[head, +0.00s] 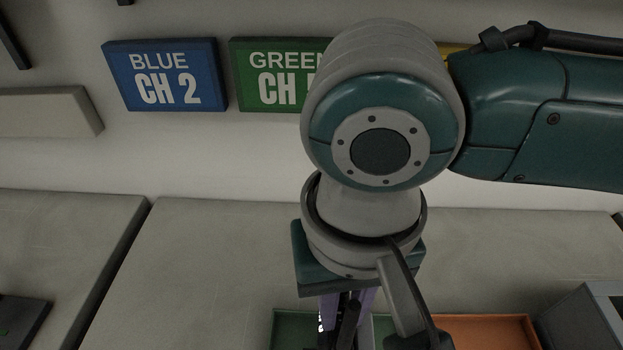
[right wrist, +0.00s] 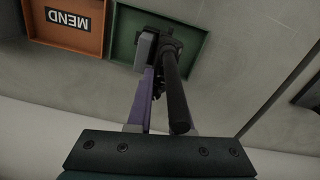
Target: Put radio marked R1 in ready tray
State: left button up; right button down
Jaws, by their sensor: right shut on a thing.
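My right gripper (head: 346,305) has purple fingers and points down at the front of the bench. It is shut on a dark radio (right wrist: 172,75) with a thick black antenna, which also shows between the fingers in the head view (head: 349,322). No marking on the radio is readable from here. A green tray (head: 290,322) lies below and behind the gripper; it also shows in the right wrist view (right wrist: 190,25), with the radio in front of it. I cannot tell the radio's height above the tray, and no label shows on it. My left gripper is not in view.
An orange tray (head: 495,325) labelled MEND in the wrist view lies beside the green one. A grey box (head: 585,315) stands at the right. Blue CH 2 (head: 165,75) and green (head: 265,75) signs hang on the wall. The bench's (head: 200,250) left part is clear.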

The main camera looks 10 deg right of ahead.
jog(key=shift+f, duration=0.1)
jog(key=c, duration=0.8)
grip_release()
notch_tip(320, 180, up, 12)
jog(key=shift+r+p, duration=0.15)
jog(key=shift+p, duration=0.95)
jog(key=shift+s, duration=0.1)
